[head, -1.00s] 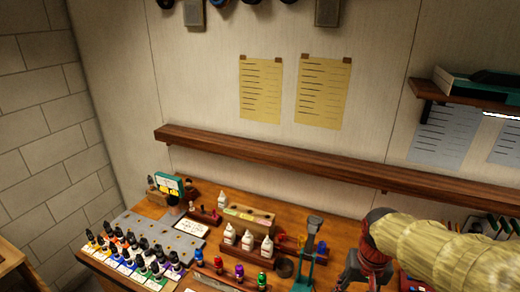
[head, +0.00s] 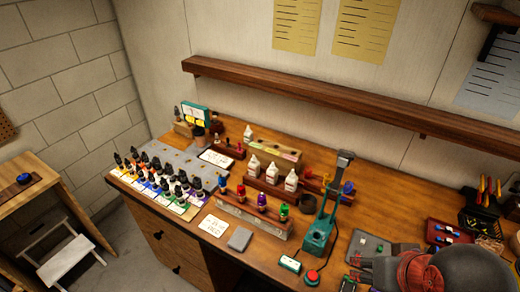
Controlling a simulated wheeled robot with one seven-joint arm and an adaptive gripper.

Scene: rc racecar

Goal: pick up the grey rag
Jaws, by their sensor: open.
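A small grey square piece (head: 239,238), which looks like the folded grey rag, lies flat near the front edge of the workbench in the head view. It sits just right of a white card and in front of a rack of small coloured bottles. My gripper (head: 362,279) is at the lower right, partly cut off by the bottom edge of the picture. It is open and well to the right of the grey piece, with nothing seen in it. My arm hides part of the bench there.
The wooden workbench (head: 335,216) is crowded. A green press-like tool (head: 321,232) stands between the grey piece and my gripper. A bottle rack (head: 250,214) is behind the piece. A red-topped button (head: 312,278) is near the front edge. A white step stool (head: 65,255) stands on the floor at left.

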